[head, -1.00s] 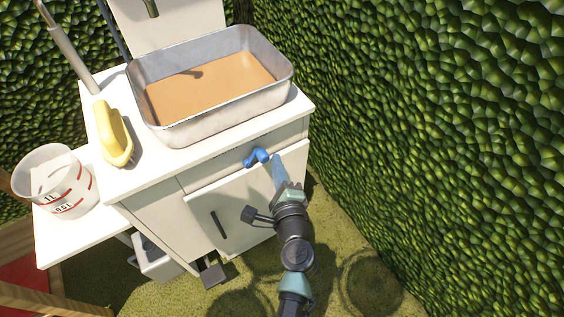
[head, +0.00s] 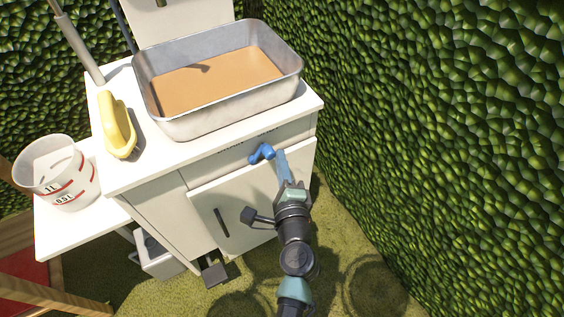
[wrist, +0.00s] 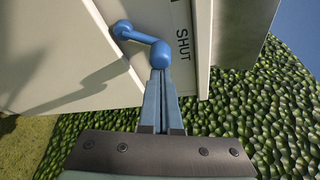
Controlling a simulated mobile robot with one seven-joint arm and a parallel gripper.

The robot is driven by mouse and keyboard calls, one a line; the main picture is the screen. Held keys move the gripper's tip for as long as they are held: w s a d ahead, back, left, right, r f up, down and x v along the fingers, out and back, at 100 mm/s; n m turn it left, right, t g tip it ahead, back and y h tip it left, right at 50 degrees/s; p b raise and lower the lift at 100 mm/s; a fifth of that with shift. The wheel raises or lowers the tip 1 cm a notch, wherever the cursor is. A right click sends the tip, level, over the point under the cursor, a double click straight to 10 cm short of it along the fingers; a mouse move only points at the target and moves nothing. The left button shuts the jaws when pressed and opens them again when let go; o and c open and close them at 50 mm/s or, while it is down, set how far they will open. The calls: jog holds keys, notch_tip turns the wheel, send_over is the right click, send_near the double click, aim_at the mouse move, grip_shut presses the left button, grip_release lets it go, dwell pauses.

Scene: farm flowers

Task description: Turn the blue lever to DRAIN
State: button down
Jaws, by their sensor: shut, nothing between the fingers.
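The blue lever (head: 262,152) sits on the front of the white cabinet (head: 232,160), below the basin. My gripper (head: 282,158) is shut and empty, just right of the lever in the head view. In the wrist view my gripper's fingertips (wrist: 161,74) are right at the lever's near rounded end; I cannot tell whether they touch. The DRAIN wording is not readable.
A metal basin (head: 186,125) with brown liquid stands on the cabinet top. A yellow brush-like object (head: 118,125) lies to its left. A white measuring bucket (head: 60,180) stands on the lower left shelf. A green hedge (head: 430,130) closes off the right side.

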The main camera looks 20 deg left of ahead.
aim_at(266, 156)
jog(key=shift+s+a+n+b, duration=0.15)
jog(key=shift+n+b, duration=0.25)
jog(key=shift+b, duration=0.4)
jog(key=n+b, duration=0.1)
jog(key=b, duration=0.1)
jog(key=s+n+t+b, duration=0.1)
jog(key=b, duration=0.2)
jog(key=shift+a, duration=0.3)
jog(key=n+b, duration=0.1)
jog(key=b, duration=0.1)
jog(key=n+t+b, duration=0.1)
jog(key=b, duration=0.1)
jog(key=s+a+n+y+b, duration=0.1)
jog(key=b, duration=0.2)
jog(key=shift+s+r+n, duration=0.1)
jog(key=shift+r+n, duration=0.15)
jog(key=shift+n, duration=0.15)
jog(key=n+y+b, duration=0.1)
jog(key=n+b, duration=0.1)
jog(key=b, duration=0.1)
jog(key=s+a+n+b, duration=0.1)
jog(key=n+b, duration=0.1)
jog(key=b, duration=0.2)
jog(key=s+n+t+y+b, duration=0.1)
jog(key=n+b, duration=0.1)
jog(key=b, duration=0.2)
jog(key=shift+s+a+r+n+y, duration=0.1)
jog(key=shift+a+r+n+y, duration=0.2)
jog(key=shift+a+r, duration=0.1)
jog(key=shift+r, duration=0.1)
